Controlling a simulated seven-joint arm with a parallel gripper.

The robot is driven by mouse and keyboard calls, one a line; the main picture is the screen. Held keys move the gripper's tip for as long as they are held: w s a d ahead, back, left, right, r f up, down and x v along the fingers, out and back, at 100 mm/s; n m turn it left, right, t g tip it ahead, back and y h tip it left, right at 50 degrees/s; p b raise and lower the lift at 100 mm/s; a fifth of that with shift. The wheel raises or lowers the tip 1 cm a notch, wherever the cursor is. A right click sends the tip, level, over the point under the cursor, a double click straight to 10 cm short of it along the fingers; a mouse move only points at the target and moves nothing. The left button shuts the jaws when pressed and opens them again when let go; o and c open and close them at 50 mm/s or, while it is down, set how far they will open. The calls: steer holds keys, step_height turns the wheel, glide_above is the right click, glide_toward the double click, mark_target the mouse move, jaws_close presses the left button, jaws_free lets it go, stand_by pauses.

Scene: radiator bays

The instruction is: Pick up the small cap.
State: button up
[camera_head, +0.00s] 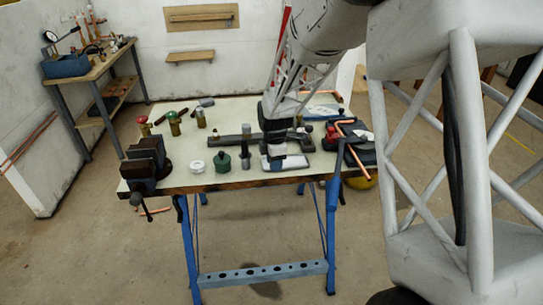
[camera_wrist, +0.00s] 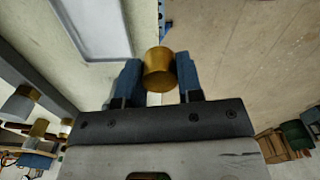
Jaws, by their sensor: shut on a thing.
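The small cap (camera_wrist: 159,69) is a brass-coloured, slightly tapered round piece in the wrist view. My gripper (camera_wrist: 158,80) has its two blue fingers shut on it, one on each side. In the head view my gripper (camera_head: 277,157) is over the front part of the workbench (camera_head: 180,180), right of the middle. The cap cannot be made out in the head view. A pale rectangular tray-like piece (camera_wrist: 97,28) lies beyond the left finger in the wrist view. I cannot tell the height of the cap above the bench.
A dark vise (camera_head: 146,165) stands at the bench's left front corner. A white round piece (camera_head: 197,167), a green pot (camera_head: 222,162) and a grey upright fitting (camera_head: 245,152) stand left of my gripper. Copper pipe (camera_head: 352,148) lies to the right. The bench's front edge is close.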

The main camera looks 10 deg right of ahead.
steer(key=s, duration=0.8)
steer(key=shift+s+d+r, duration=0.3)
steer(key=shift+d+r, duration=0.1)
stand_by(0.4)
steer(key=w+d+r+m, duration=0.1)
steer(key=w+r+m, duration=0.35)
steer(key=w, duration=0.35)
steer(key=w+d+r+m, duration=0.1)
steer(key=w+r+m, duration=0.3)
steer(key=w+m, duration=0.3)
steer(key=w+d+r+m, duration=0.1)
steer(key=w+r+m, duration=0.35)
steer(key=w, duration=0.45)
steer(key=shift+w+a+f+n, duration=1.15)
steer(key=shift+a+n, duration=1.5)
steer(key=shift+a, duration=1.35)
steer(key=shift+w+a+f+n, duration=0.75)
steer(key=shift+w+a+n, duration=0.85)
steer(key=shift+a+n, duration=1.8)
steer(key=shift+w+a+f+n, duration=1.15)
steer(key=shift+a+n, duration=0.8)
steer(key=shift+a, duration=2.7)
steer(key=shift+w, duration=0.2)
